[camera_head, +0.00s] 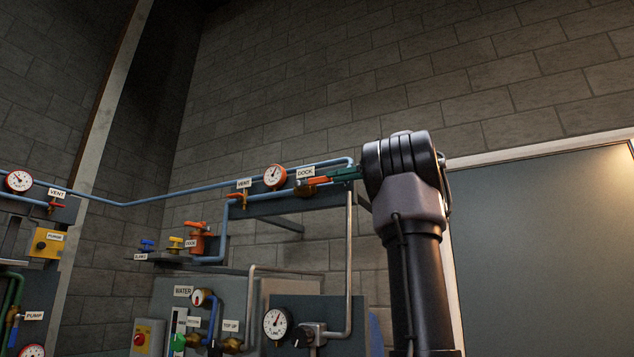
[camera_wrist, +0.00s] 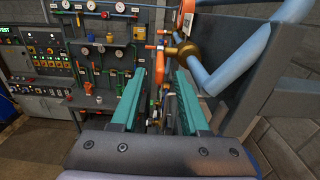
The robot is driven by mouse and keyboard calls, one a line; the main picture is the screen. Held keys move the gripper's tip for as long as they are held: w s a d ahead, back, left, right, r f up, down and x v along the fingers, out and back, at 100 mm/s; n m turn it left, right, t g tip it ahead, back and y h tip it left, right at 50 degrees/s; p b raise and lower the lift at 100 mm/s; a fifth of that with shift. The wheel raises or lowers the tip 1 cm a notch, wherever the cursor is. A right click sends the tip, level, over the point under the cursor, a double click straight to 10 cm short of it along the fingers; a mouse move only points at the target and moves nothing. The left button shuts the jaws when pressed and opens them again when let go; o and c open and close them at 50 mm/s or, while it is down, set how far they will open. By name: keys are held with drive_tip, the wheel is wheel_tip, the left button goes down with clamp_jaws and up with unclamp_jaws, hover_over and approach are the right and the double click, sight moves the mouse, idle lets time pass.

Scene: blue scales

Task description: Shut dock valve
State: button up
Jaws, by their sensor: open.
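The dock valve has an orange handle (camera_head: 319,181) and a brass body beside the DOCK label (camera_head: 305,173), on the blue pipe high on the panel. My gripper's teal fingers (camera_head: 343,174) are at the right end of that handle in the head view. In the wrist view my gripper (camera_wrist: 161,76) is open, with a clear gap between its fingers. A brass valve body (camera_wrist: 188,53) with orange parts lies just beyond the fingertips there, slightly right. I cannot tell whether a finger touches the handle.
A round orange-rimmed gauge (camera_head: 275,176) and the VENT valve (camera_head: 244,198) are close left of the dock valve. A grey vertical pipe (camera_head: 348,265) runs down below my gripper. A large grey door (camera_head: 550,250) stands at right. Control panels (camera_wrist: 40,55) fill the wrist view's left.

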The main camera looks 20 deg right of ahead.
sight(308, 182)
drive_tip(key=x, duration=0.6)
drive_tip(key=shift+w+a, duration=0.15)
drive_tip(key=shift+w, duration=0.05)
clamp_jaws()
idle(1.2)
